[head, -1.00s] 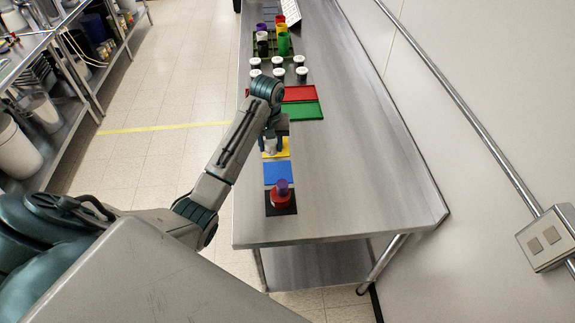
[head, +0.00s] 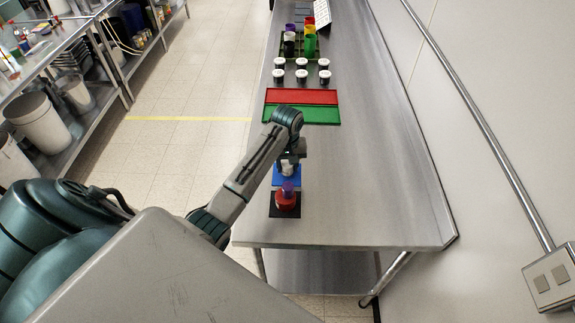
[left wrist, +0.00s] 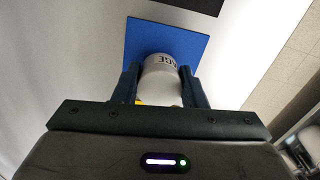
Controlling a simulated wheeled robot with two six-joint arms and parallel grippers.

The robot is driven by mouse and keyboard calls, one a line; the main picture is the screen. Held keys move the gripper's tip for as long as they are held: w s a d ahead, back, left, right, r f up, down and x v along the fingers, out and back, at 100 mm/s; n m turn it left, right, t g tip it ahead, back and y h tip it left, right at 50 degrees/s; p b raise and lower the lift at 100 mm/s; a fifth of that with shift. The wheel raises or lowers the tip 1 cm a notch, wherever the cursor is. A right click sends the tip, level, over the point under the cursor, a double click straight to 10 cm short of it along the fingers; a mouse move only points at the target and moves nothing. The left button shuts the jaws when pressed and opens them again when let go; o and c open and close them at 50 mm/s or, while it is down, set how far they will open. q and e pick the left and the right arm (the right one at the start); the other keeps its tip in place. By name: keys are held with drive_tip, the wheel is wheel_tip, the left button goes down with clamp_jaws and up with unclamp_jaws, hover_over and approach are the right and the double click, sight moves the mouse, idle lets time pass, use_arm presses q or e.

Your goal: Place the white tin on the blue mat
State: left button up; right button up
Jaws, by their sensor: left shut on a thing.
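The white tin (left wrist: 161,82) has dark lettering and sits between the two fingers of my left gripper (left wrist: 159,70) in the left wrist view. The gripper is shut on it. In the head view the left gripper (head: 289,162) is over the blue mat (head: 279,181), with the white tin (head: 287,169) below it. The mat also shows in the left wrist view (left wrist: 141,37), beyond and around the tin's far end. I cannot tell whether the tin touches the mat. My right gripper is not in view.
A black mat (head: 275,211) with a red tin (head: 286,202) and a purple piece lies just in front. Behind are a green mat (head: 315,115), a red mat (head: 300,96) and several white-lidded jars (head: 302,76). The table's right side is clear.

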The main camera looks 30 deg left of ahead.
use_arm(q)
drive_tip(key=shift+a+f, duration=0.1)
drive_tip(key=shift+f, duration=0.45)
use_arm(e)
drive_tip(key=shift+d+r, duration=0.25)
use_arm(q)
drive_tip(key=shift+f, duration=0.1)
